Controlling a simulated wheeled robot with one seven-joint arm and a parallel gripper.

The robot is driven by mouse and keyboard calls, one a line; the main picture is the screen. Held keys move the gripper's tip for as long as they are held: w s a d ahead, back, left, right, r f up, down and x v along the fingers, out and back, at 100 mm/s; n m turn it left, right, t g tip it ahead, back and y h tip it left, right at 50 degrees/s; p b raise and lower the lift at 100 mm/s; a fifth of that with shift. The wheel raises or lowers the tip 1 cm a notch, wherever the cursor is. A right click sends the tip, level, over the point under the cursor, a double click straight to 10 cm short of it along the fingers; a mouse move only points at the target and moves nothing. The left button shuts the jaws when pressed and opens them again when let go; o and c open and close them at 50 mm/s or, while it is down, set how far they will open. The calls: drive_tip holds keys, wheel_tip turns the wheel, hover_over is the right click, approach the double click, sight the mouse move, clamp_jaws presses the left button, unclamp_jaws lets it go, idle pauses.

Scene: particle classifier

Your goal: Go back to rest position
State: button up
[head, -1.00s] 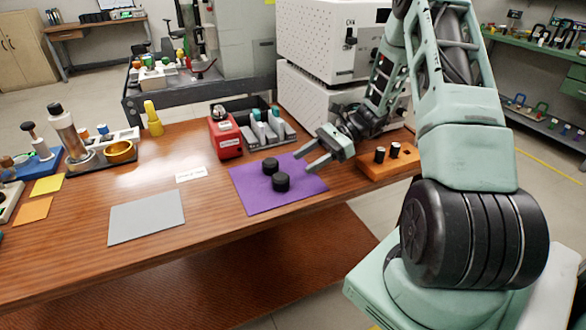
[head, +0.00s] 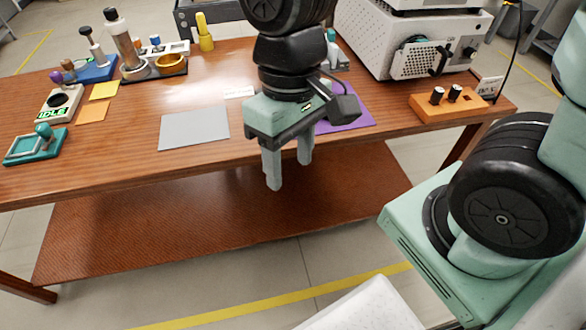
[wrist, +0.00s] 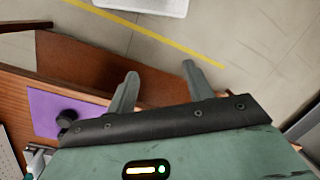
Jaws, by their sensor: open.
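My gripper (head: 289,172) is open and empty in the head view. Its fingers point down in front of the table's front edge, above the lower shelf. In the wrist view my gripper (wrist: 157,85) shows its two fingers apart with nothing between them. The purple mat (head: 345,118) on the table is partly hidden behind my gripper in the head view.
The wooden table (head: 120,150) has a grey mat (head: 194,128) left of my gripper. An orange block with black knobs (head: 447,104) and a white machine (head: 400,40) stand at the right. The lower shelf (head: 200,220) is bare. Open floor with a yellow line (head: 270,306) lies in front.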

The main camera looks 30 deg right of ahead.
drive_tip(key=s+n, duration=0.1)
drive_tip(key=s+a+n+t, duration=0.1)
drive_tip(key=s+n, duration=0.1)
drive_tip(key=shift+a+r+n+t, duration=0.2)
drive_tip(key=shift+r+n+t, duration=0.1)
drive_tip(key=shift+r, duration=0.05)
drive_tip(key=shift+r, duration=0.15)
